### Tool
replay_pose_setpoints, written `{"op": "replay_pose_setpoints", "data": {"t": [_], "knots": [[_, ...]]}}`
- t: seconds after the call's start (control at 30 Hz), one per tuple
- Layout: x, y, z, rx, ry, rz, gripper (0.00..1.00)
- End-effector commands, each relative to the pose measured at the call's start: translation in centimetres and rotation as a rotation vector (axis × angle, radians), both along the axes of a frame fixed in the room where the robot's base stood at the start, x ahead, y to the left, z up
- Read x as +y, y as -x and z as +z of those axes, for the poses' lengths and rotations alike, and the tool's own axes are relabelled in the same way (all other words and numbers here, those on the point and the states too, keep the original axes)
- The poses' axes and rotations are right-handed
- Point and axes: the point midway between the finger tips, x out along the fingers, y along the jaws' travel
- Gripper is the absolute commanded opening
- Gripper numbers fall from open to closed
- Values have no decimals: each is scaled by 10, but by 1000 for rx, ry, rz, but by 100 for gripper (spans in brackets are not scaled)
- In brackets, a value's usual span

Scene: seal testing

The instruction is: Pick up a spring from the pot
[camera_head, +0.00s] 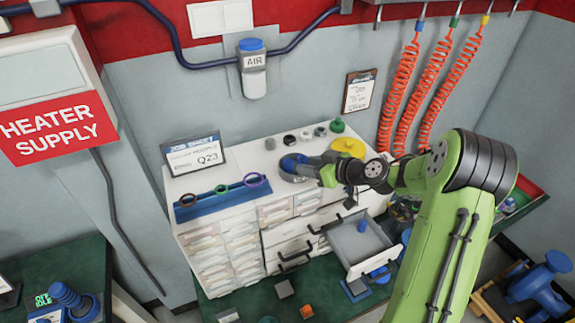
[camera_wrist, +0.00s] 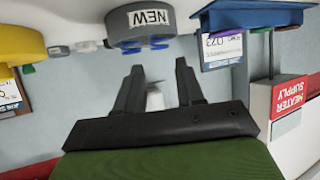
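A grey pot (camera_head: 287,178) stands on top of the white cabinet, with blue pieces (camera_head: 292,162) inside. In the wrist view, which is upside down, the pot (camera_wrist: 142,18) carries a "NEW" label, and blue pieces (camera_wrist: 158,43) show past its rim. I cannot make out their spring shape. My gripper (camera_head: 312,165) is close to the pot's right side in the head view and partly overlaps it. In the wrist view my gripper (camera_wrist: 158,80) is open, its two dark fingers apart and holding nothing, with the pot beyond them.
A yellow round piece (camera_head: 349,147) and several small parts stand behind my gripper. A blue rack with rings (camera_head: 222,197) and a job sheet sign (camera_head: 194,156) stand at left. An open drawer (camera_head: 362,243) juts out below my arm.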

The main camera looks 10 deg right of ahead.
Motion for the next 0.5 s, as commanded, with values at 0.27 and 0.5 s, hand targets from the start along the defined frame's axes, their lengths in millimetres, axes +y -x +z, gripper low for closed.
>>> {"op": "replay_pose_setpoints", "data": {"t": [0.27, 0.5], "knots": [[22, -30, -16, 3, -2, 2, 38], [35, -52, -29, 0, 1, -2, 38]]}}
